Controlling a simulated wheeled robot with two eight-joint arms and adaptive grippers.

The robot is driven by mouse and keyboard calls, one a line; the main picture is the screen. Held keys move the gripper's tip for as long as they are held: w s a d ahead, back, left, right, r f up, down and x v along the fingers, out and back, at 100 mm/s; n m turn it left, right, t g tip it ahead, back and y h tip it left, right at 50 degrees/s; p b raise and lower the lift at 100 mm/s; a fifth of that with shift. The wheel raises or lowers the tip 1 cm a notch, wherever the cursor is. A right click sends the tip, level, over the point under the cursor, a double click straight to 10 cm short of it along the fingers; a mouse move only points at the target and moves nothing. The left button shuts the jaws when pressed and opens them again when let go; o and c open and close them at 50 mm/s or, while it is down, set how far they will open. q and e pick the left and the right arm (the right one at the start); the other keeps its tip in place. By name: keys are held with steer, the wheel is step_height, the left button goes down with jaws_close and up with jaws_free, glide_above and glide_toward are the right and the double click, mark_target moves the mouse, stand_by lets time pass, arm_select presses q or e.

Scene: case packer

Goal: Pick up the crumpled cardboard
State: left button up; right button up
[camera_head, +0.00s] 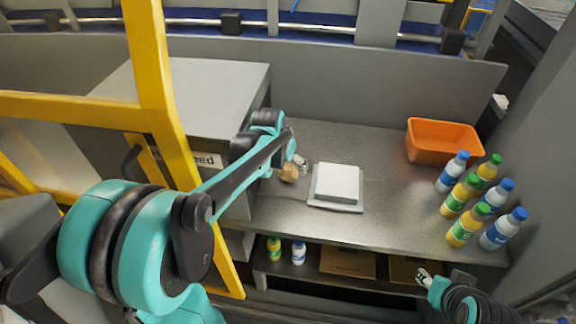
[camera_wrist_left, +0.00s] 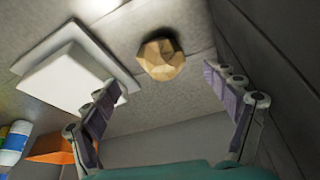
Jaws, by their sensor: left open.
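The crumpled cardboard (camera_head: 289,173) is a small tan, faceted lump on the grey worktop, beside the grey cabinet. In the left wrist view the cardboard (camera_wrist_left: 161,58) lies beyond the fingertips, roughly between them. My left gripper (camera_head: 297,160) is close to the cardboard and partly hides it in the head view. In the left wrist view its two fingers (camera_wrist_left: 165,95) are spread wide with nothing between them. My right gripper (camera_head: 428,278) is at the lower right, in front of the lower shelf, away from the cardboard. Its jaw state is too small to tell.
A white block on a square plate (camera_head: 318,204) sits just right of the cardboard. An orange bin (camera_head: 443,143) and several bottles (camera_head: 465,224) stand at the right. The grey cabinet (camera_head: 212,88) and a yellow frame (camera_head: 150,60) rise at the left.

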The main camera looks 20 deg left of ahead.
mark_target(287, 170)
arm_select(q)
steer(key=shift+b+x, duration=0.4)
steer(key=shift+x, duration=0.55)
steer(key=b+x, duration=0.2)
steer(key=x, duration=0.3)
steer(key=shift+a+f+b, duration=0.1)
steer(key=shift+a+b, duration=0.1)
steer(key=shift+b, duration=0.1)
steer(key=shift+s, duration=0.1)
steer(key=c, duration=1)
